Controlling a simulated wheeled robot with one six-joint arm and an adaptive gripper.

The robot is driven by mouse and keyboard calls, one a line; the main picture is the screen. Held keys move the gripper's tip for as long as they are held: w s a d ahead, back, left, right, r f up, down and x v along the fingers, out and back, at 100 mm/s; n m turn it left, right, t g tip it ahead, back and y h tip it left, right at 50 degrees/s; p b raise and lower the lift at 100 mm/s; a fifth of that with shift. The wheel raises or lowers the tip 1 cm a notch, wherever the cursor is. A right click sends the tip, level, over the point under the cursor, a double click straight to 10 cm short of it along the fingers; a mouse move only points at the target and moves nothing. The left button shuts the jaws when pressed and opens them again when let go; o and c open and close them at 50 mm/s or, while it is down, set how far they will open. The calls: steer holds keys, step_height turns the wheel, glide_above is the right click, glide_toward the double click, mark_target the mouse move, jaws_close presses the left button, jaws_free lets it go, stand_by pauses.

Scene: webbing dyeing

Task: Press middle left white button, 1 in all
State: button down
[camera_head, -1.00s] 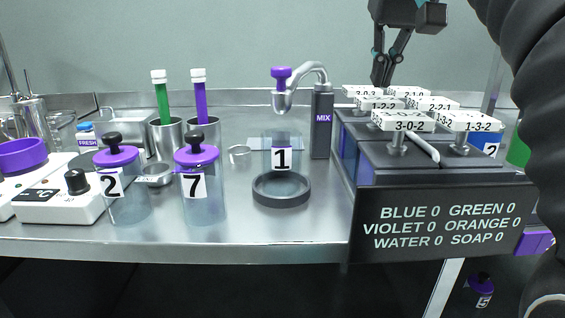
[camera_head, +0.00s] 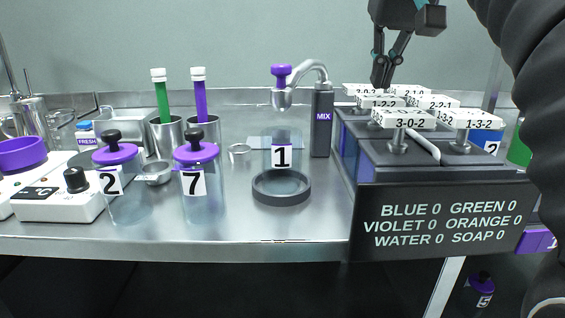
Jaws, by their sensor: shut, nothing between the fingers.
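Several white labelled buttons stand on metal posts on a dark dispenser box (camera_head: 365,155), in two columns. The middle left white button (camera_head: 380,101) sits behind the front left button (camera_head: 403,118), which is marked 3-0-2, and left of the button marked 2-2-1 (camera_head: 433,101). My gripper (camera_head: 382,82) is shut and empty, pointing down. Its fingertips appear just above the back part of the left column; the exact depth and any contact cannot be told.
The dispenser's panel (camera_head: 440,222) reads 0 for every colour, water and soap. A clear jar marked 1 (camera_head: 282,157) stands under the curved MIX spout (camera_head: 313,68). Jars 2 (camera_head: 112,182) and 7 (camera_head: 194,182) stand left. My arm covers the right edge.

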steer(key=shift+f+b, duration=0.9)
steer(key=shift+f, duration=0.5)
steer(key=shift+r+p, duration=0.25)
steer(key=shift+p, duration=0.05)
steer(key=shift+r+p, duration=1.45)
steer(key=shift+p, duration=0.25)
step_height(320, 180, up, 2)
steer(key=p, duration=0.2)
steer(key=shift+r+p, duration=0.25)
steer(key=shift+p, duration=0.1)
steer(key=shift+r, duration=1.7)
steer(key=shift+s, duration=0.1)
